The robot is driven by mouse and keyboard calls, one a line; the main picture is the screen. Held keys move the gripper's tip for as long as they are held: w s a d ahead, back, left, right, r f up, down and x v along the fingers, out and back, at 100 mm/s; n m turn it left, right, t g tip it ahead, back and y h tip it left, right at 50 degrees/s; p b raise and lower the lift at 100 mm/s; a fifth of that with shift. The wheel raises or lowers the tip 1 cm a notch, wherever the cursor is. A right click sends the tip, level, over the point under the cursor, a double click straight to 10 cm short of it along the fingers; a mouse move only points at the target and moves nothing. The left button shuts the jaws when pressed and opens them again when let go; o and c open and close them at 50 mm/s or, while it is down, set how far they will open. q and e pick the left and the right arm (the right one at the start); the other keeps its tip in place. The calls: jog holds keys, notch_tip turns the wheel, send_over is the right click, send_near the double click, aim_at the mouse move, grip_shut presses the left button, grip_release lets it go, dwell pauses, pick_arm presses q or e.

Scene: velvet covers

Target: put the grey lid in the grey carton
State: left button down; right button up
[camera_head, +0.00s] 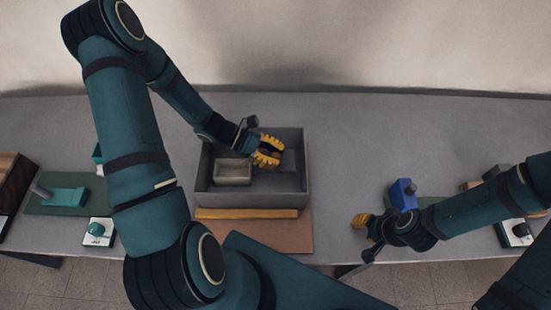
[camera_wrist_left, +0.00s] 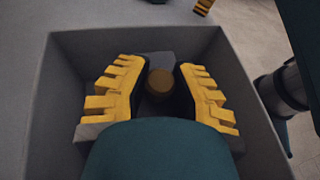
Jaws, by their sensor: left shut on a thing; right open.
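The grey carton (camera_head: 302,180) is a large open box in the middle of the table; its walls also show in the left wrist view (camera_wrist_left: 58,110). My left gripper (camera_head: 268,151) reaches over and into it. In the left wrist view its yellow fingers (camera_wrist_left: 152,90) are shut on a round brown knob (camera_wrist_left: 160,82). A grey slab (camera_wrist_left: 140,60), seemingly the grey lid, shows below the knob, inside the carton's walls. Whether it touches the floor is hidden. My right gripper (camera_head: 364,236) is open and empty near the table's front edge, right of the carton.
A small beige-grey tray (camera_head: 233,174) is in the carton, left of my left gripper. A yellow-brown strip (camera_head: 246,213) and brown mat (camera_head: 285,235) lie in front. A blue block (camera_head: 403,194) stands right; a teal thing (camera_head: 66,196) lies left. The back is clear.

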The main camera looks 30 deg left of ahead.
pick_arm(q)
jog(key=shift+f, duration=0.85)
pick_arm(e)
jog(key=shift+f, duration=0.15)
pick_arm(q)
jog(key=shift+r, duration=0.1)
jog(key=shift+f+b, duration=0.45)
jog(key=shift+f, duration=0.15)
pick_arm(e)
jog(key=shift+s+f, duration=0.1)
jog(key=shift+f, duration=0.3)
pick_arm(q)
jog(key=c, duration=0.9)
grip_release()
jog(key=shift+r, duration=0.1)
pick_arm(e)
jog(key=shift+r, duration=0.1)
